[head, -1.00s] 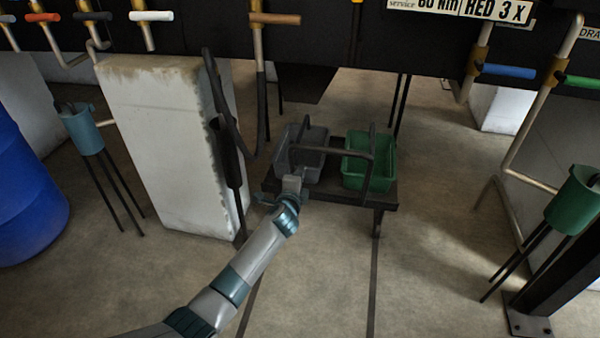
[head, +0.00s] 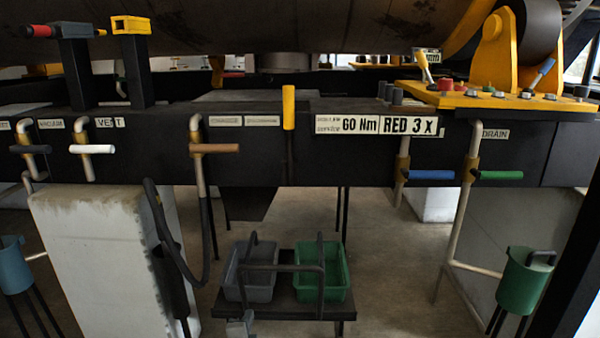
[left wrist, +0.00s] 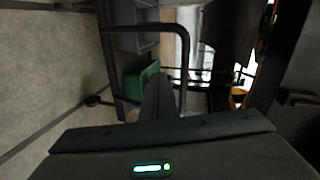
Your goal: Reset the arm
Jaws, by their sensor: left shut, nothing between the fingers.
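My left gripper (head: 243,322) shows at the bottom edge of the head view, in front of the low cart (head: 285,312) and below the grey bin (head: 258,292). Most of my left arm is out of the picture. In the left wrist view the dark fingers (left wrist: 158,98) stand together, shut and empty. Beyond them lie the green bin (left wrist: 142,88) and the cart's dark handle (left wrist: 187,62). Whether the fingers touch the cart cannot be told. My right gripper is in neither view.
The green bin (head: 334,273) stands right of the grey one. A dark bench beam (head: 260,165) with several coloured valve handles spans above. A pale block (head: 95,260) stands left. A green can on legs (head: 522,280) stands right. Floor right of the cart is clear.

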